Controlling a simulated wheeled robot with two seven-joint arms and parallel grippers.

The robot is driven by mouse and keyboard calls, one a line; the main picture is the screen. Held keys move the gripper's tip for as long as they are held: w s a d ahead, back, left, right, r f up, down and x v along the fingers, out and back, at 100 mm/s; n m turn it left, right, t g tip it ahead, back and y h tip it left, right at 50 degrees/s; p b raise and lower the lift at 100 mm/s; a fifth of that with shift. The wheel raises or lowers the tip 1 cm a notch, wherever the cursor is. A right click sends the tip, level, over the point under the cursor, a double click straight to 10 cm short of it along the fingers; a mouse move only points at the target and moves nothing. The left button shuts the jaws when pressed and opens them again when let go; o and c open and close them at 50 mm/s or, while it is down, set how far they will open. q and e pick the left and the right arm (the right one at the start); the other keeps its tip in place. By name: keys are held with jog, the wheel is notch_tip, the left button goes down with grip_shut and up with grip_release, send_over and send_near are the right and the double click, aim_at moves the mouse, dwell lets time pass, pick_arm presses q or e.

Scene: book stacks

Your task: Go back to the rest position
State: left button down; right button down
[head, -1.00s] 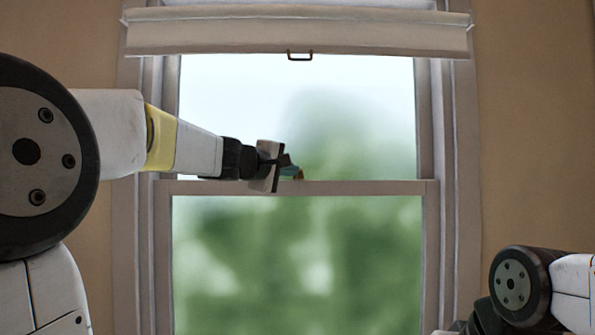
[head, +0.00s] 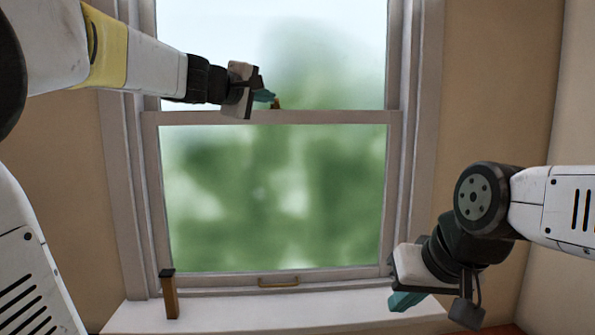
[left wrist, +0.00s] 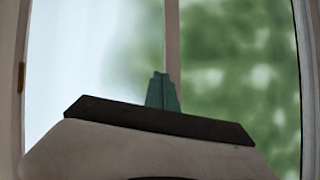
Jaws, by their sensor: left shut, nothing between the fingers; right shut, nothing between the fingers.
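My left gripper (head: 265,97) is raised in front of the window in the head view, with its teal fingers pointing right near the sash rail. Its fingers are shut and empty. They also show as a closed teal pair in the left wrist view (left wrist: 162,92), with only the window behind them. My right gripper (head: 405,300) is at the lower right in the head view, in front of the sill. Its teal fingers point down and to the left, shut with nothing held.
The window (head: 270,200) fills the middle of the head view. A small brown latch (head: 276,103) sits on its middle rail. A brown upright piece with a dark top (head: 171,297) stands at the left of the white sill (head: 250,316). The space between my arms looks clear.

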pick_arm(q)
jog(key=s+d+f+m+g, duration=0.3)
jog(key=s+f+m+g, duration=0.3)
jog(key=s+f, duration=0.8)
jog(key=s+a+f+m+g+y, duration=0.2)
jog(key=s+a+f+m, duration=0.1)
jog(key=s+f, duration=0.4)
jog(key=s+a+f+m+g+y, duration=0.1)
jog(key=s+a+f+m+y, duration=0.1)
jog(key=s+f, duration=0.5)
notch_tip(320, 180, down, 5)
jog(key=shift+s+a+r+m+g+y, duration=0.1)
jog(key=shift+s+a+m+g+y, duration=0.15)
jog(key=shift+a+m+g, duration=0.2)
